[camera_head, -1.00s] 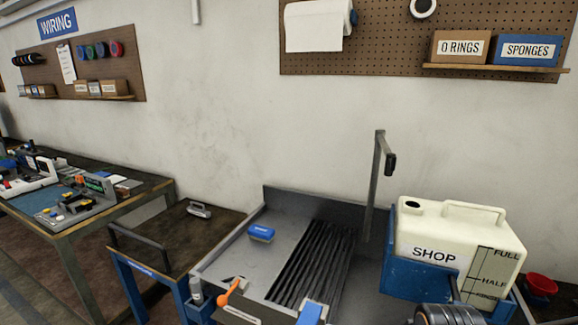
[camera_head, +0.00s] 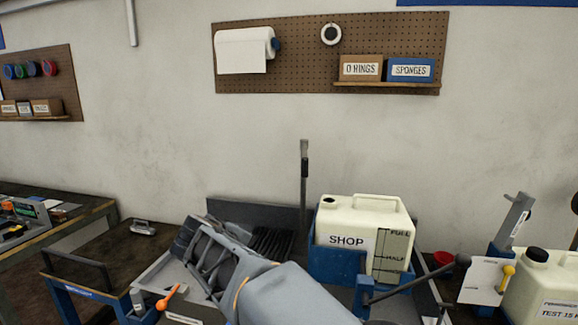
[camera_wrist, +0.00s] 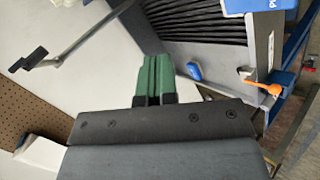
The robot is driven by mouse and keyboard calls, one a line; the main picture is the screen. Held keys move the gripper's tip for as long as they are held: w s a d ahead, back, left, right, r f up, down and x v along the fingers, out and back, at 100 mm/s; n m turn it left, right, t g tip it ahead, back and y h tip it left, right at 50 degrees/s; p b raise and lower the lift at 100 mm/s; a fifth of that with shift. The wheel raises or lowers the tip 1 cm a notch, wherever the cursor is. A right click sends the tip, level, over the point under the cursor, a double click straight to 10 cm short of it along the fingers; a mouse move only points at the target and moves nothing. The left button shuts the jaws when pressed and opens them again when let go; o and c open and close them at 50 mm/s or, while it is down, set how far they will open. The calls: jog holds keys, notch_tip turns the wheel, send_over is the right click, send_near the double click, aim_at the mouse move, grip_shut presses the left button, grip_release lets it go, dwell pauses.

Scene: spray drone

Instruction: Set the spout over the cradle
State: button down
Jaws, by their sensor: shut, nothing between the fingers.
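The spout is a thin grey post with an arm and a dark nozzle head (camera_head: 304,167). It stands at the back of the grey basin, left of the SHOP jug. In the wrist view the spout arm (camera_wrist: 82,48) slants across the upper left, ending in its dark head. My gripper (camera_wrist: 157,62) has green fingers shut together with nothing between them, apart from the spout. In the head view my arm covers the basin's front and hides the fingertips. I cannot pick out for certain which part is the cradle; a blue holder (camera_head: 330,262) surrounds the SHOP jug.
The SHOP jug (camera_head: 345,242) stands right of the spout. Black ribbed drain strips (camera_wrist: 195,22) line the basin. An orange lever (camera_head: 172,295) is at its front left. The wall is behind.

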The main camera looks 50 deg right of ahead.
jog(key=w+d+r+h, duration=0.3)
jog(key=d+r+h, duration=0.15)
jog(key=r, duration=0.35)
jog(key=w+d+r+h, duration=0.4)
jog(key=d+r, duration=0.2)
jog(key=r, duration=0.1)
jog(key=s+d+p, duration=0.1)
jog(key=d+p, duration=0.3)
jog(key=d, duration=0.8)
jog(key=shift+s+d+r+g, duration=0.15)
jog(key=shift+d+r+g, duration=0.1)
jog(key=shift+d+g, duration=0.1)
